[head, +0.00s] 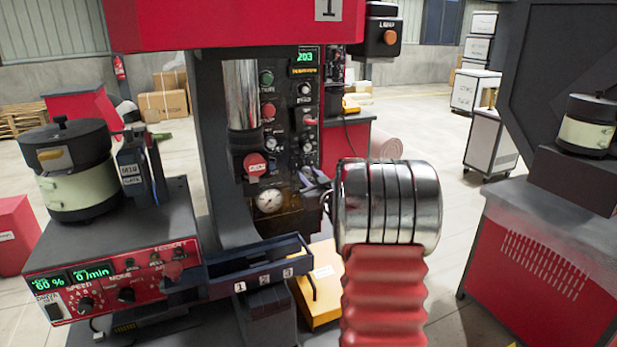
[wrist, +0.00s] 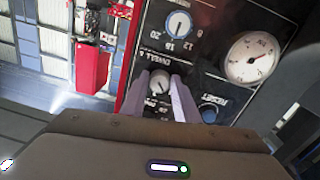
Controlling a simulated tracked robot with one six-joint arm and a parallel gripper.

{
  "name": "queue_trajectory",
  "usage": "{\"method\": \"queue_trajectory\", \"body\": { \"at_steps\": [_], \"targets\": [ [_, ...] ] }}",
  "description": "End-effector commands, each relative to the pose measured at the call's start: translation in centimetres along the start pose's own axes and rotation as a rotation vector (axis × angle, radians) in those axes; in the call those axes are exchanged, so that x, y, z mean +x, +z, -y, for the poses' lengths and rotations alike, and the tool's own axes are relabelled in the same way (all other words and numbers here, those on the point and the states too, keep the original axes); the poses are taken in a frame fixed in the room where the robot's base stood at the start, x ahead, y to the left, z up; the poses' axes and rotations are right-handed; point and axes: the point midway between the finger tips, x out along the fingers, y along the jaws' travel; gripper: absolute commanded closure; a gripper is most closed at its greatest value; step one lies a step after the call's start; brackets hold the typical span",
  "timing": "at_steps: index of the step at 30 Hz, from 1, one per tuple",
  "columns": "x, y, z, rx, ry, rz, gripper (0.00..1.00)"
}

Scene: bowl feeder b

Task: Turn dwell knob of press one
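In the wrist view, the small pale dwell knob (wrist: 158,84) sits on the panel beside partly covered "DWELL" lettering. My gripper (wrist: 161,80) has its two pale fingers on either side of this knob, their tips close to it. I cannot tell whether they touch it. In the head view, my arm largely hides the gripper and that part of the panel.
A larger dial (wrist: 179,24), the gauge (wrist: 251,57) and a blue reset button (wrist: 209,112) are close by in the wrist view. A bowl feeder (head: 75,172) stands left on its red control box (head: 110,285). A numbered tray (head: 255,268) juts out below the panel.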

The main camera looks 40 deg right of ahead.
Motion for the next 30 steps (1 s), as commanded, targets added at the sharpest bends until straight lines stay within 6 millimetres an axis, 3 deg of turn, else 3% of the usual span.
{"method": "queue_trajectory", "body": {
  "at_steps": [10, 20, 30],
  "targets": [
    [-0.02, 0.01, -0.02, 0.0, 0.0, 0.0, 0.96],
    [-0.03, 0.01, -0.01, 0.034, 0.0, 0.001, 0.96],
    [-0.03, 0.02, 0.0, 0.211, -0.001, 0.007, 0.96]
  ]
}}
